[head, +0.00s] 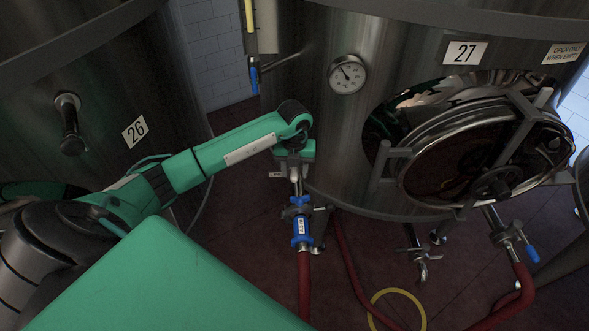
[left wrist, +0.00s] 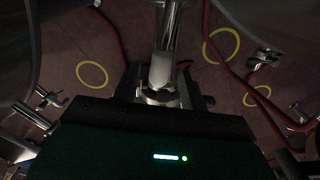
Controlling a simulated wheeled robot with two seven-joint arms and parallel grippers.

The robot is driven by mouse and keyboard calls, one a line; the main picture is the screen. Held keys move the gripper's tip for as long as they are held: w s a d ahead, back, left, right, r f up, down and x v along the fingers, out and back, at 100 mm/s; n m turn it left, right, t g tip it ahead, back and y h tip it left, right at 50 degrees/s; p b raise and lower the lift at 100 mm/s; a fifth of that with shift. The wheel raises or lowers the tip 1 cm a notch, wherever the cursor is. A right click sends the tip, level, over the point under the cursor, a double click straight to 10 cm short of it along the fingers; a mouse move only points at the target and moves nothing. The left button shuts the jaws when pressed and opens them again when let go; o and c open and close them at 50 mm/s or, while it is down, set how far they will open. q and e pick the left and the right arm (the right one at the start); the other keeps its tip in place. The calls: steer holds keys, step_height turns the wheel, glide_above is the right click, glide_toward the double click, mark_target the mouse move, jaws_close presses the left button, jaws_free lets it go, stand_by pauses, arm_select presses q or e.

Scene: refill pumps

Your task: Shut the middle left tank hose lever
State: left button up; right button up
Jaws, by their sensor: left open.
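Tank 27 (head: 315,110) stands in the middle, and its left outlet pipe runs down to a valve with a blue, white-labelled part (head: 301,230) above a red hose (head: 304,280). Whether that blue part is the lever is hard to tell. My left gripper (head: 296,176) is open at the pipe, just above the blue part. Its fingertips are small and partly hidden in the head view. In the left wrist view a bright metal pipe (left wrist: 165,55) rises in front of the gripper body, with dark finger parts beside its base. Contact cannot be told.
Tank 26 (head: 60,90) stands at the left. Tank 27 carries a round hatch (head: 465,155) and a gauge (head: 347,74). Another blue-handled valve (head: 520,240) with a red hose is at the right. Red hoses and a yellow ring (head: 397,292) are on the dark red floor.

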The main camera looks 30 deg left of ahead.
arm_select(q)
steer(key=shift+f, duration=0.4)
steer(key=shift+c, duration=0.3)
jaws_close()
steer(key=shift+a, duration=0.15)
